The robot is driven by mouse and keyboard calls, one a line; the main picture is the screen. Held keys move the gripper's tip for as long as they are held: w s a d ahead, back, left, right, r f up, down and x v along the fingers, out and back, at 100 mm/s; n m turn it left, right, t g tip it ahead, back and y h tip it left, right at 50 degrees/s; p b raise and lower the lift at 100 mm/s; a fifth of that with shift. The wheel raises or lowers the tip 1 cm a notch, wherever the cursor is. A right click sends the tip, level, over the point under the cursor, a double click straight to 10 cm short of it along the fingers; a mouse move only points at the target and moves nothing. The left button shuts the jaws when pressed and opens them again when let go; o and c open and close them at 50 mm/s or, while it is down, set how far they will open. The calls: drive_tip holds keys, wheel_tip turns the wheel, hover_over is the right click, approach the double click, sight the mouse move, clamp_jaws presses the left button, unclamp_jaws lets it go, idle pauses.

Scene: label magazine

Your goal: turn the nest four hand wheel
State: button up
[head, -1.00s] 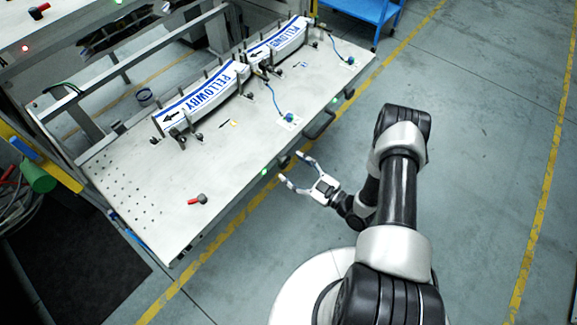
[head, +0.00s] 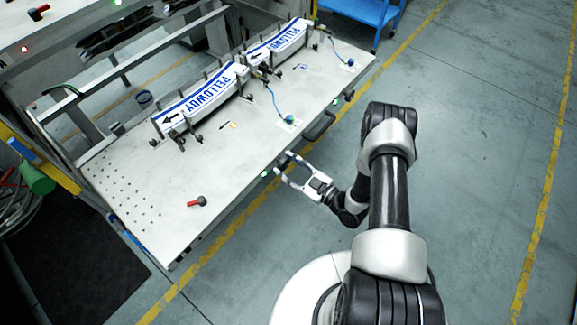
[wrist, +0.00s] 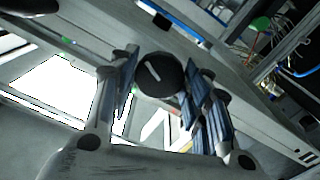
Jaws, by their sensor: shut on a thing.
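The hand wheel is a dark round knob (wrist: 158,72) with a white line across its face, on the front edge of the table. No nest number is readable. In the wrist view, the fingers of my gripper (wrist: 161,78) stand on either side of the wheel, closed on it. The white line slants from upper left to lower right. In the head view, my gripper (head: 283,166) reaches the table's front edge from the right, and its fingers hide most of the wheel.
The pale table (head: 150,205) carries two label stacks (head: 205,95) (head: 278,45) between upright posts. A red-handled clamp (head: 197,201) lies near its front left. The floor to the right is clear.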

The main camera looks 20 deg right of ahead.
drive_tip(key=c, duration=0.3)
drive_tip(key=shift+c, duration=0.2)
drive_tip(key=shift+m, duration=0.4)
drive_tip(key=m, duration=0.2)
drive_tip(key=shift+m, duration=0.4)
drive_tip(key=shift+m+b, duration=0.4)
drive_tip(key=shift+m, duration=1.6)
drive_tip(key=o, duration=1.1)
drive_tip(key=shift+c, duration=0.2)
